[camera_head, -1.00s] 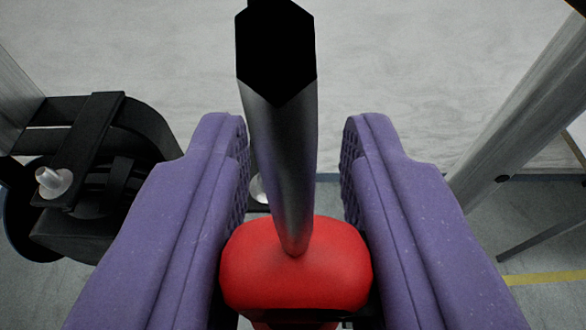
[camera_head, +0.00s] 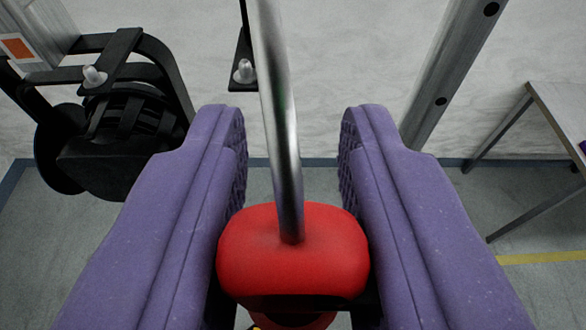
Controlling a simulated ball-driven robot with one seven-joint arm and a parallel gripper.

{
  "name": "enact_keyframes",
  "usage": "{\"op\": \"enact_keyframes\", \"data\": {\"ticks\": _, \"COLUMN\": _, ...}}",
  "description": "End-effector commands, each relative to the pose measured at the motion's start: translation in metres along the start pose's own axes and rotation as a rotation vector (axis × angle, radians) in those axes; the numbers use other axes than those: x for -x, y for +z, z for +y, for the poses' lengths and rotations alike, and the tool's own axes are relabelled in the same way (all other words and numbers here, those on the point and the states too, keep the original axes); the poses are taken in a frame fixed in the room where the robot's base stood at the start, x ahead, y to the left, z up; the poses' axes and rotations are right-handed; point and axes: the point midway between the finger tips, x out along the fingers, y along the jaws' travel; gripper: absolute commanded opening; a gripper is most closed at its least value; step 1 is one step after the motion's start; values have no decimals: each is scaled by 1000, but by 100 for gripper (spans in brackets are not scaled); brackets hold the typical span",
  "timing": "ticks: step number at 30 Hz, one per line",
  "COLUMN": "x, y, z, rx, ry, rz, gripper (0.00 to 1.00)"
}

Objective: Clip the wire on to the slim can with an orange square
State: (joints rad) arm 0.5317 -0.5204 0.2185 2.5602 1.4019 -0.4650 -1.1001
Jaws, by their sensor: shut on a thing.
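My gripper (camera_head: 295,140) has two purple padded fingers, shut on a red rounded piece (camera_head: 292,255) low between them. A silver metal rod (camera_head: 283,150) rises from the red piece and leaves the top edge; I cannot tell if it belongs to the wire. A black lamp can (camera_head: 105,165) with a black yoke (camera_head: 158,58) and a silver bolt hangs at the left, apart from my left finger. A white label with an orange square (camera_head: 17,48) is on a grey metal post beside it at the upper left.
A black bracket with a silver bolt (camera_head: 244,72) hangs at the top, just left of the rod. A grey metal post (camera_head: 447,75) slants behind my right finger. A grey table (camera_head: 565,105) stands at the right. The pale wall and floor between are clear.

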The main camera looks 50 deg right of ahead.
Motion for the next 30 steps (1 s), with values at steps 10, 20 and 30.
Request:
{"op": "enact_keyframes", "data": {"ticks": 10, "x": -3, "y": 9, "z": 0, "rx": 0, "ry": 0, "rz": 0, "gripper": 0}}
{"op": "enact_keyframes", "data": {"ticks": 20, "x": -6, "y": 18, "z": 0, "rx": 0, "ry": 0, "rz": 0, "gripper": 0}}
{"op": "enact_keyframes", "data": {"ticks": 30, "x": -6, "y": 19, "z": 0, "rx": 0, "ry": 0, "rz": 0, "gripper": 0}}
